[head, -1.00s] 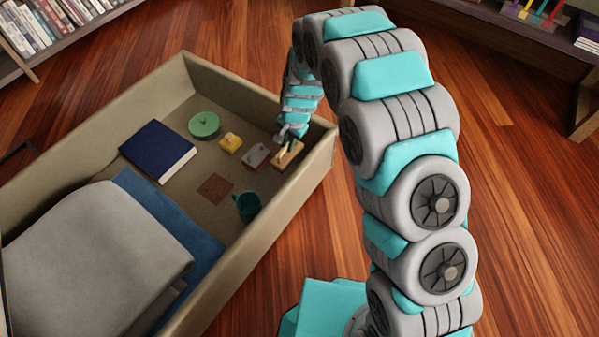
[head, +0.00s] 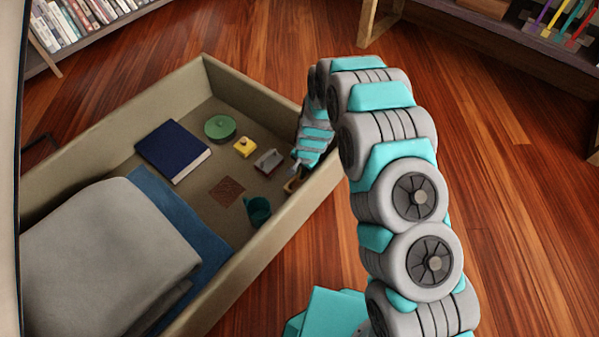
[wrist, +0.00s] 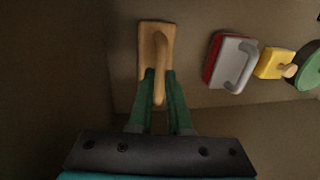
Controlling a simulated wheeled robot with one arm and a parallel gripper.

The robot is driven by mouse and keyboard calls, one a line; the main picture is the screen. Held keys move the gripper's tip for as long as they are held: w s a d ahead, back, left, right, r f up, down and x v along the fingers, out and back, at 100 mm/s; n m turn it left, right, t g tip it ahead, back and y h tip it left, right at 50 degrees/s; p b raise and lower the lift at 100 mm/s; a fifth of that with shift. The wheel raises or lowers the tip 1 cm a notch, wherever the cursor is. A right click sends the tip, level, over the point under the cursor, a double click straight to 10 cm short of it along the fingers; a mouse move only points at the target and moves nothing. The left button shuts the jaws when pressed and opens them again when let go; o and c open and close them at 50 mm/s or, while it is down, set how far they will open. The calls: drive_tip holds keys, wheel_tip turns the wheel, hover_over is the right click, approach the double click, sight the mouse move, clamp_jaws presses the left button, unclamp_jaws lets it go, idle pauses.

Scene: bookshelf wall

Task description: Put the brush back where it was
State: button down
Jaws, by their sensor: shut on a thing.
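The brush, a tan wooden block with a curved handle, shows in the wrist view (wrist: 147,42) and partly behind my arm in the head view (head: 291,186). My gripper (wrist: 160,82) is shut on its handle, with green fingers on both sides. In the head view my gripper (head: 296,172) is inside the beige box (head: 335,170), by its right end and near wall. I cannot tell whether the brush touches the box floor.
A red-and-grey handled block (head: 268,162), a yellow knobbed block (head: 244,147) and a green round lid (head: 220,128) stand left of the brush. A teal mug (head: 258,210), a reddish-brown patch (head: 227,191), a blue book (head: 173,152) and a grey blanket (head: 100,260) are also in the box.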

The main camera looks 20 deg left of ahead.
drive_tip(key=shift+f, duration=0.2)
drive_tip(key=c, duration=0.8)
unclamp_jaws()
drive_tip(key=shift+c, duration=0.2)
drive_tip(key=shift+r, duration=0.1)
wheel_tip(320, 180, up, 12)
drive_tip(key=s+d, duration=0.1)
drive_tip(key=d, duration=0.1)
drive_tip(key=shift+d, duration=0.1)
